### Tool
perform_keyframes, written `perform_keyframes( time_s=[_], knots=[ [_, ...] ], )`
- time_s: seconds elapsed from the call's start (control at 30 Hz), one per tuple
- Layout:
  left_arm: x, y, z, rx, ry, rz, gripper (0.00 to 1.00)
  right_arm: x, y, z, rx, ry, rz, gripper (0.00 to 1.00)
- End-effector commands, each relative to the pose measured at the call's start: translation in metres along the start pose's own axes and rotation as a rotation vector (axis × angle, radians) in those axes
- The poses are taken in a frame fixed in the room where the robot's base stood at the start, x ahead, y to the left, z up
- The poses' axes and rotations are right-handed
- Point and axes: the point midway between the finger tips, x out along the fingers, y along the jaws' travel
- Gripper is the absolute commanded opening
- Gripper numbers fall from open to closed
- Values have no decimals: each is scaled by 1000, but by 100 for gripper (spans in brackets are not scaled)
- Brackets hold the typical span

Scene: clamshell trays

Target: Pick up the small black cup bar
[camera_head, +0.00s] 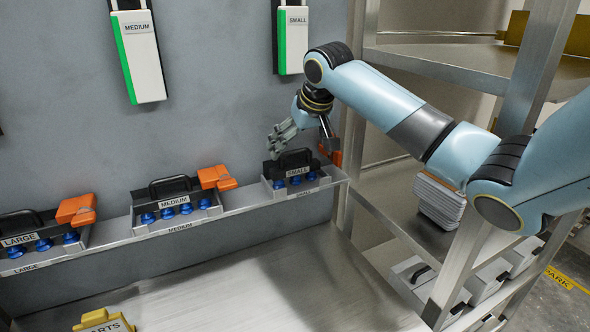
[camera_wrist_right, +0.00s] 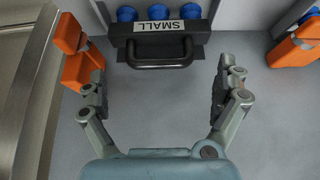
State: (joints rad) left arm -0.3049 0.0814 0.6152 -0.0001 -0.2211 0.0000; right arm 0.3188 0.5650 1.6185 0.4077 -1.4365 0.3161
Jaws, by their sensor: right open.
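The small black cup bar (camera_head: 294,164) sits on the wall ledge at the right, with a SMALL label, a black handle and blue cups. In the right wrist view the bar (camera_wrist_right: 201,27) is at the top, with its handle (camera_wrist_right: 160,62) facing my gripper. My right gripper (camera_head: 300,141) is just above and in front of the bar. In the right wrist view its two fingers (camera_wrist_right: 161,88) are spread wide on either side of the handle, not touching it. Nothing is between the fingers. My left gripper is not in view.
An orange block (camera_wrist_right: 80,55) is close to one right finger. Medium (camera_head: 176,191) and large (camera_head: 19,242) bars stand left along the ledge (camera_head: 240,200), with orange blocks beside them. A metal shelf rack (camera_head: 450,262) stands right. The worktop (camera_head: 270,290) is mostly clear.

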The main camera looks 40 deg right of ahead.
Motion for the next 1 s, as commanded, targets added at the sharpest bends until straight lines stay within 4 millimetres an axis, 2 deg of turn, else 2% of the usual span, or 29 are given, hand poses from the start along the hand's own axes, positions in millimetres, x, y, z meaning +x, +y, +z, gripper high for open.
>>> perform_keyframes(
  time_s=[0.17, 0.43, 0.67, 1.0],
  knots=[
    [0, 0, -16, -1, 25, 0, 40, 22, 0, 1, 1, -1, -1, 100],
    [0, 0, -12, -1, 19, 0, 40, 24, 0, 0, -1, 1, -1, 99],
    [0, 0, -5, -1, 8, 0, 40, 24, 0, 0, -1, 1, -1, 69],
    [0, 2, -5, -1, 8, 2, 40, 24, 0, 0, -1, 0, -1, 24]
  ],
)
